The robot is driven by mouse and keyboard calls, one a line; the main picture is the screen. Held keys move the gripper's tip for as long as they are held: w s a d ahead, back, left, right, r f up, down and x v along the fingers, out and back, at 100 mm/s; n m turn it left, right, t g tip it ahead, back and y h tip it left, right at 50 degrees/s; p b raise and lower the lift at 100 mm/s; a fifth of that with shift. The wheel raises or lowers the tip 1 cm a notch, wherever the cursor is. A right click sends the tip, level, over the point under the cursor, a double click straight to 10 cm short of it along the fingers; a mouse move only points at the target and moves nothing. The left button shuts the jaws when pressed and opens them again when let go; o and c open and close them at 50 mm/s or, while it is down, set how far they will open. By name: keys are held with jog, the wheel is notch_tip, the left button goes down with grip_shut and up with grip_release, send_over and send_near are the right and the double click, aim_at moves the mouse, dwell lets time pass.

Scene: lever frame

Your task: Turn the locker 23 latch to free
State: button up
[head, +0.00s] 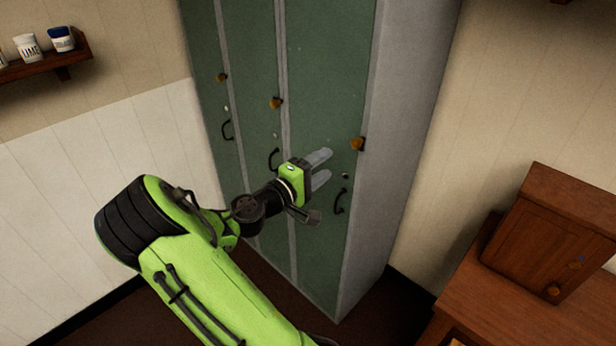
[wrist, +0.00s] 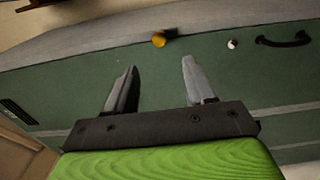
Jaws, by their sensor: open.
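A tall green locker bank (head: 330,60) with three doors shows in the head view. Small orange-yellow latches sit on the left door (head: 222,77), the middle door (head: 276,102) and the right door (head: 358,144). No locker number is readable, so I cannot tell which is 23. My gripper (head: 328,167) is open and empty in front of the right door, left of and below its latch. In the wrist view my gripper (wrist: 160,66) has its fingers apart, with an orange latch (wrist: 159,39) beyond the tips, roughly between them. The latch is not touched.
A black handle (head: 340,201) and a small pale round fitting (head: 346,176) sit below the right latch. A wooden cabinet (head: 550,235) stands on a wooden table (head: 470,290) at right. A shelf (head: 50,65) with jars hangs at upper left.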

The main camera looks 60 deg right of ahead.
jog(key=a, duration=0.5)
jog(key=shift+w, duration=0.4)
